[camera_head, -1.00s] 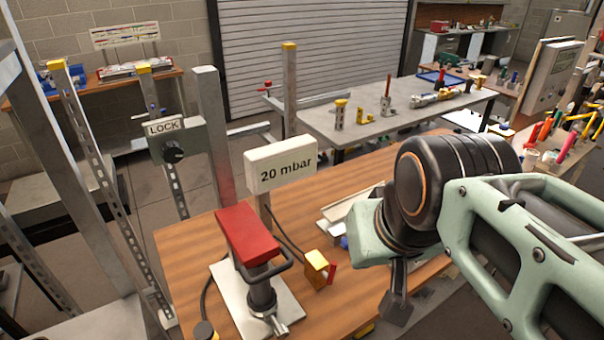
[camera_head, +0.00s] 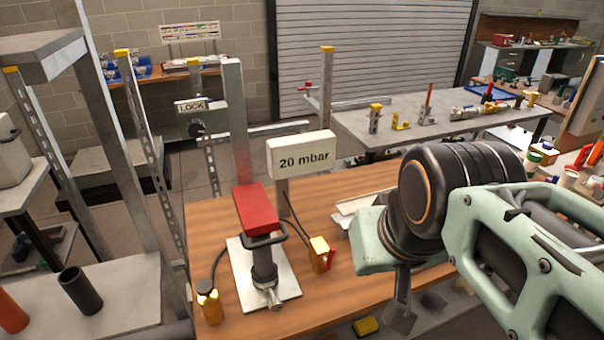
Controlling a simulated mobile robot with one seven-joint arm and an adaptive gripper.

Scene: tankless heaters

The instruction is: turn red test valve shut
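A small brass valve body (camera_head: 319,250) with a short red lever (camera_head: 331,259) on its right side stands on the wooden bench, right of the hand pump. The hand pump (camera_head: 264,262) has a red block (camera_head: 256,209) on top and sits on a pale metal plate. A "20 mbar" sign (camera_head: 301,155) stands behind it. My gripper (camera_head: 400,312) hangs at lower right, to the right of the brass valve and apart from it. Only one dark finger shows clearly, so its opening cannot be told.
The wooden bench (camera_head: 345,297) has some bare top between the valve and my arm. A brass fitting (camera_head: 209,303) with a black hose stands at its left edge. Metal posts and a LOCK knob (camera_head: 197,128) rise behind. A grey table (camera_head: 370,132) lies farther back.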

